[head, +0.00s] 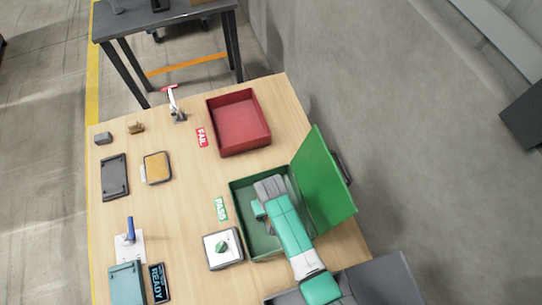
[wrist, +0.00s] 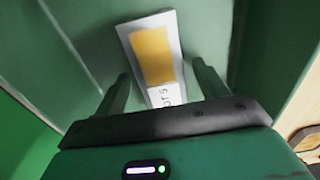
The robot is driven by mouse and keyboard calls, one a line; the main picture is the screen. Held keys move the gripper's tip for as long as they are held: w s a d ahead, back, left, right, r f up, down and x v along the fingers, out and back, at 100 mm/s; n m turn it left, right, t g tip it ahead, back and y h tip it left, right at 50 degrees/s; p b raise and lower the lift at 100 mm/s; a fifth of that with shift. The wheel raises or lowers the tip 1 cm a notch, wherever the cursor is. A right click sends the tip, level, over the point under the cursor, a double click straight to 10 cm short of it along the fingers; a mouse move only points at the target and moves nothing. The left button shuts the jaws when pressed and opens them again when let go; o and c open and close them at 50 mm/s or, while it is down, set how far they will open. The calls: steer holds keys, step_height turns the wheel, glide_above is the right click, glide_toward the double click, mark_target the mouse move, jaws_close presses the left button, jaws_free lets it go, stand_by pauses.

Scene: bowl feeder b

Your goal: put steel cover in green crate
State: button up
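The green crate (head: 236,192) stands on the wooden table with its green lid (head: 322,183) swung open to the right. My arm reaches over the crate and hides part of its inside. In the wrist view my gripper (wrist: 160,71) points down at the green floor. A flat silver plate with a yellow panel and some lettering (wrist: 152,53) lies there between the fingers. It looks like the steel cover, but I cannot be sure. A gap shows on each side of it, so my gripper is open. The plate is hidden in the head view.
A red tray (head: 262,98) stands behind the crate. A white box with a green knob (head: 222,247) is close to the crate's left. A dark plate (head: 115,177) and a yellow-topped block (head: 157,167) lie at left. The table's middle is clear.

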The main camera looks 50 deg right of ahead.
step_height(320, 180, up, 12)
steer(key=p, duration=0.4)
steer(key=shift+r+p, duration=0.15)
steer(key=shift+p, duration=0.15)
steer(key=w+a+r+n+t+h, duration=0.25)
steer(key=w+r+t, duration=0.45)
steer(key=w+r, duration=1.1)
steer(key=w+a+r+n+t, duration=0.1)
steer(key=a+r+t, duration=0.2)
steer(key=r, duration=0.7)
steer(key=w+a+r+t, duration=0.2)
steer(key=a+r+t, duration=0.1)
steer(key=r, duration=0.7)
steer(key=s+a+r+n+t, duration=0.1)
steer(key=s+a+r+t, duration=0.2)
steer(key=r, duration=0.6)
steer(key=a+r+n+t, duration=0.1)
steer(key=a+r+t, duration=0.3)
steer(key=r, duration=0.5)
steer(key=s+a+r+t+y, duration=0.1)
steer(key=s+a+r+t, duration=0.1)
steer(key=s+r, duration=0.3)
steer(key=s+a+r+n+t+y, duration=0.1)
steer(key=s+a+r+t, duration=0.2)
steer(key=r, duration=0.7)
steer(key=s+a, duration=0.2)
steer(key=s, duration=0.1)
steer(key=shift+s+a, duration=0.2)
steer(key=shift+a, duration=0.05)
